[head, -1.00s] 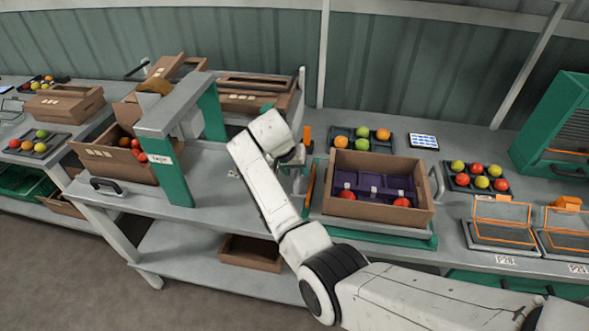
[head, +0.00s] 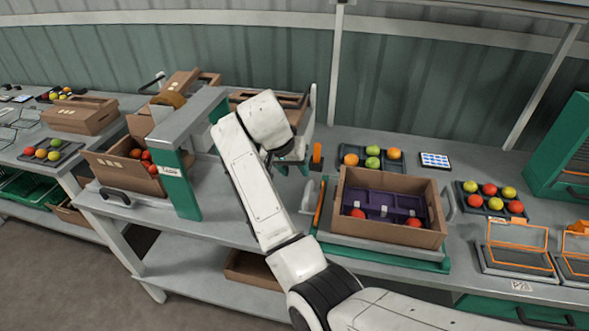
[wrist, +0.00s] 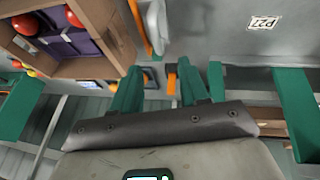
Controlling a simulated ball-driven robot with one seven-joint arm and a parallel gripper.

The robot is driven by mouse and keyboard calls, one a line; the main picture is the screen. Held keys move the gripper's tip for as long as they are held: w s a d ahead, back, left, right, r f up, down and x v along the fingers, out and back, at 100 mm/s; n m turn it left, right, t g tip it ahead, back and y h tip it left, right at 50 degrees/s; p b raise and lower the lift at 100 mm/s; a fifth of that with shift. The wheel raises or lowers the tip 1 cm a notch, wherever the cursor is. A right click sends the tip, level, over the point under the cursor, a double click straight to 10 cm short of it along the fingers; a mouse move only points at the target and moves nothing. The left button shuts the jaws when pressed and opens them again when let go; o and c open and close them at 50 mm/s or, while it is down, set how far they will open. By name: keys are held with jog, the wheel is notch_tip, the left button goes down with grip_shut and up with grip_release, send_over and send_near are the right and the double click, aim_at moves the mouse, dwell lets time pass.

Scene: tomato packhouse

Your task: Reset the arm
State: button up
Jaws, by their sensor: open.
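My arm reaches up over the bench in the head view. My gripper (head: 290,158), partly hidden behind my white wrist link, is beyond the bench's front, left of the open cardboard box (head: 390,234). In the wrist view my gripper's green fingers (wrist: 160,88) stand apart with nothing between them. An orange upright piece (wrist: 171,84) shows beyond the gap between them. The fingers look clear of the box, which shows at the upper left of the wrist view.
The box holds a purple divider (head: 381,205) and red tomatoes on a green stand. A green-and-grey taping arch (head: 176,180) stands left with a box of tomatoes (head: 112,166). Tomato trays (head: 490,208) and a tablet (head: 435,160) lie right. A wall closes the back.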

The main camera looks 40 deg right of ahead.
dwell(0.3)
jog(key=n+t, duration=0.1)
jog(key=n, duration=0.1)
send_over(306, 202)
jog(key=s+a, duration=0.3)
notch_tip(306, 202, down, 7)
jog(key=s+f, duration=0.1)
jog(key=s+a+f+n, duration=0.1)
jog(key=s, duration=0.1)
jog(key=s+f+n+t+y, duration=0.1)
jog(key=s, duration=0.1)
jog(key=shift+s+a+f, duration=0.15)
jog(key=shift+a, duration=0.25)
jog(key=s+a+f+n+t+y, duration=0.2)
jog(key=s+a+n+y, duration=0.35)
jog(key=s, duration=1.05)
jog(key=s+a+f+g+h, duration=0.1)
jog(key=s+f+g, duration=0.3)
jog(key=s, duration=0.6)
notch_tip(306, 202, down, 2)
jog(key=shift+s+a+f+h, duration=0.1)
jog(key=shift+s+a+h, duration=0.15)
jog(key=shift+h, duration=0.2)
